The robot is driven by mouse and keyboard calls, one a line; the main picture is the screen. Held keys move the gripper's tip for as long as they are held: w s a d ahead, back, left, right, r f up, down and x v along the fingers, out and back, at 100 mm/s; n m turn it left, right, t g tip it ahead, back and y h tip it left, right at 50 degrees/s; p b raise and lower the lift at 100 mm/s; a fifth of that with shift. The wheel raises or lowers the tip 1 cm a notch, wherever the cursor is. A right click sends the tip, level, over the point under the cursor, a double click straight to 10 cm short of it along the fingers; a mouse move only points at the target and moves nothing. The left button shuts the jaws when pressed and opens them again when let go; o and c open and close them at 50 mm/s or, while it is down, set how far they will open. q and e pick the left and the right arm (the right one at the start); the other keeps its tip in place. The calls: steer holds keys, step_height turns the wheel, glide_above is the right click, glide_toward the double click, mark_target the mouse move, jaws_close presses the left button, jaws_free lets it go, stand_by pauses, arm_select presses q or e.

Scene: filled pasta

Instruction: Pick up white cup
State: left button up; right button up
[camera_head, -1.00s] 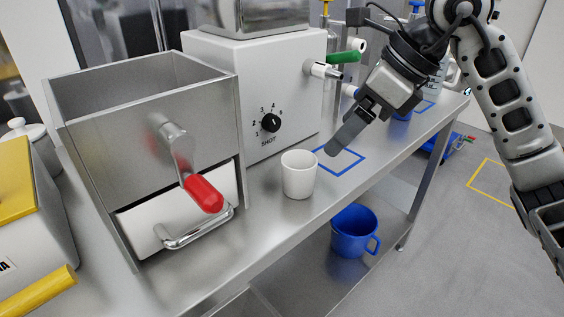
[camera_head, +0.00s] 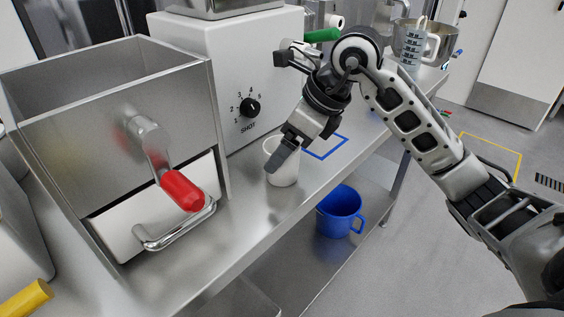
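The white cup (camera_head: 287,177) stands upright on the steel table, in front of the white machine with the SHOT dial. My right gripper (camera_head: 277,162) reaches down from the upper right, and its dark finger overlaps the cup's rim and upper side in the picture. Only one finger shows clearly, so I cannot tell how far the fingers are apart or whether they touch the cup. The gripper hides part of the cup's rim. My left gripper is not in view.
A steel hopper box (camera_head: 110,120) with a red-handled lever (camera_head: 182,190) stands left of the cup. The SHOT machine (camera_head: 235,80) is behind it. A blue outlined square (camera_head: 325,153) is right of the cup. A blue mug (camera_head: 340,210) sits on the lower shelf.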

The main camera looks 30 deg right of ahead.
steer(key=x, duration=0.4)
steer(key=shift+w+d, duration=0.1)
steer(key=c, duration=1.1)
steer(key=shift+o, duration=0.2)
steer(key=shift+r, duration=0.15)
